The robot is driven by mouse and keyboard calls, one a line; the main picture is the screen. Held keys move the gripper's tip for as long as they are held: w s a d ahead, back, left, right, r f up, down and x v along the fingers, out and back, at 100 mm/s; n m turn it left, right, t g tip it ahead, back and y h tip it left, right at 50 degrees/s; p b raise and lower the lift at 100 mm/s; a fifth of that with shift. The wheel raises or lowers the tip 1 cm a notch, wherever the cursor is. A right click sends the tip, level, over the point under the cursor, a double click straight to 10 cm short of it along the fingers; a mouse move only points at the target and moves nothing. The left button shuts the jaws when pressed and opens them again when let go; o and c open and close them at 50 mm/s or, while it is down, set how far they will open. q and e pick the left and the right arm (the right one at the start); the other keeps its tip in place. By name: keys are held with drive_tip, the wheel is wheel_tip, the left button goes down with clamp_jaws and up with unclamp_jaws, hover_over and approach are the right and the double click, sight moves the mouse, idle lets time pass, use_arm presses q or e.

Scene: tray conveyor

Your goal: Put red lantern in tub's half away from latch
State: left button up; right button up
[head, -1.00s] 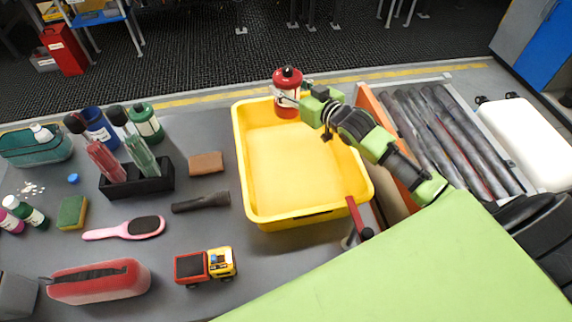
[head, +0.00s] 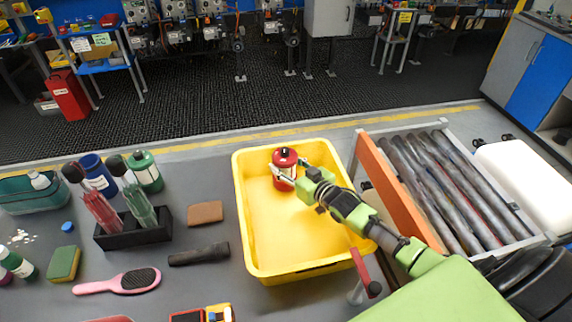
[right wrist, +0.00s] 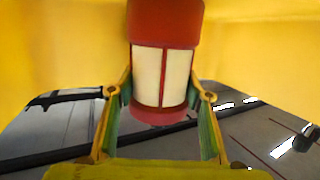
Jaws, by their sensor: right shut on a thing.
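The red lantern (head: 284,158), with pale panels and a black top, is inside the yellow tub (head: 243,225), upright in its far half. In the right wrist view the lantern (right wrist: 164,75) stands between the two fingers. My right gripper (head: 287,174) is shut on it; whether its base touches the tub floor is not clear. A red lever on a grey post (head: 366,272), which looks like the latch, stands outside the tub's near right corner, at the end opposite the lantern. My left gripper is not in view.
A roller conveyor (head: 432,185) with an orange side board (head: 390,195) lies right of the tub. Left of it are a brown block (head: 205,212), a black torch (head: 199,254), a black bottle rack (head: 132,233) and a pink brush (head: 118,282). The tub's near half is empty.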

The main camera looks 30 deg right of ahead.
drive_tip(key=shift+f, duration=0.1)
drive_tip(key=o, duration=1.5)
drive_tip(key=shift+f, duration=0.1)
drive_tip(key=shift+r, duration=0.2)
drive_tip(key=shift+s+f, duration=0.1)
drive_tip(key=shift+s, duration=0.15)
drive_tip(key=b+v, duration=0.1)
drive_tip(key=v, duration=0.5)
drive_tip(key=shift+f, duration=0.1)
drive_tip(key=shift+s+d+r, duration=0.15)
drive_tip(key=shift+s+r, duration=0.1)
drive_tip(key=shift+s, duration=0.25)
